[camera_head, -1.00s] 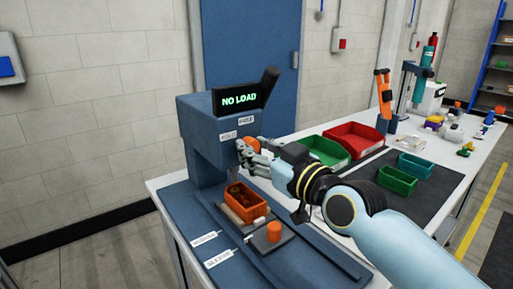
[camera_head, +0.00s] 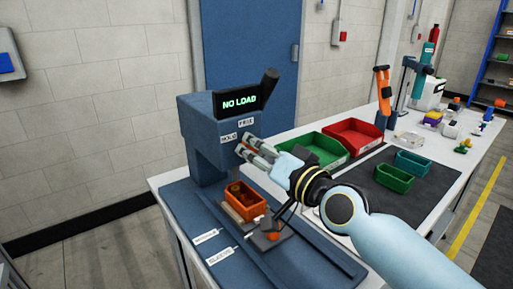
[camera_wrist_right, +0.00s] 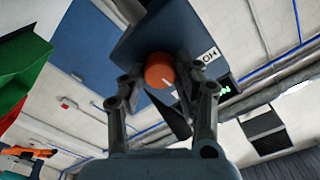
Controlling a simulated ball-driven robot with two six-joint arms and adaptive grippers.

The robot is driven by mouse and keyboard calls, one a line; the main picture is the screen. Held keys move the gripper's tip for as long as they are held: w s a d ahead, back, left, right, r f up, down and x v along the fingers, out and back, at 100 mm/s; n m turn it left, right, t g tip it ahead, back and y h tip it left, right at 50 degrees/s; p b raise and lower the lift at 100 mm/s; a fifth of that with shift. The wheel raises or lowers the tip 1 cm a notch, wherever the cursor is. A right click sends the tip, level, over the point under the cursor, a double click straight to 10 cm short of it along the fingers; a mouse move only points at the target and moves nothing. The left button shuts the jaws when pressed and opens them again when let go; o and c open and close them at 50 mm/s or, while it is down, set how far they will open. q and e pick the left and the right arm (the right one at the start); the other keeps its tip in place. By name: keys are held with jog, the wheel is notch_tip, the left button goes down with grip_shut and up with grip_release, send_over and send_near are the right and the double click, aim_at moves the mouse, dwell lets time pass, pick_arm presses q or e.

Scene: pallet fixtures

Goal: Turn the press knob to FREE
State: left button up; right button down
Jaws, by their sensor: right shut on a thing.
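The press (camera_head: 205,150) is a blue-grey machine whose dark screen (camera_head: 239,102) reads NO LOAD in green. On its front are a HOLD label (camera_head: 229,137) and, up and right of it, a FREE label (camera_head: 246,122). The orange press knob (camera_wrist_right: 159,69) is round with a white mark; in the wrist view the mark points down and slightly right. In the head view the fingers hide most of the knob. My right gripper (camera_head: 246,146) is shut on the knob, one finger on each side. My left gripper is not in view.
An orange bin (camera_head: 246,200) sits on the press base below the gripper. A green bin (camera_head: 320,150) and a red bin (camera_head: 353,137) stand on the table to the right. A dark lever (camera_head: 270,82) rises beside the screen.

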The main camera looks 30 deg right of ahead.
jog(key=shift+m, duration=0.7)
jog(key=c, duration=0.9)
grip_release()
jog(key=shift+c, duration=0.2)
jog(key=s+d, duration=0.1)
jog(key=s, duration=1.1)
jog(key=shift+d, duration=0.35)
jog(key=shift+f, duration=0.1)
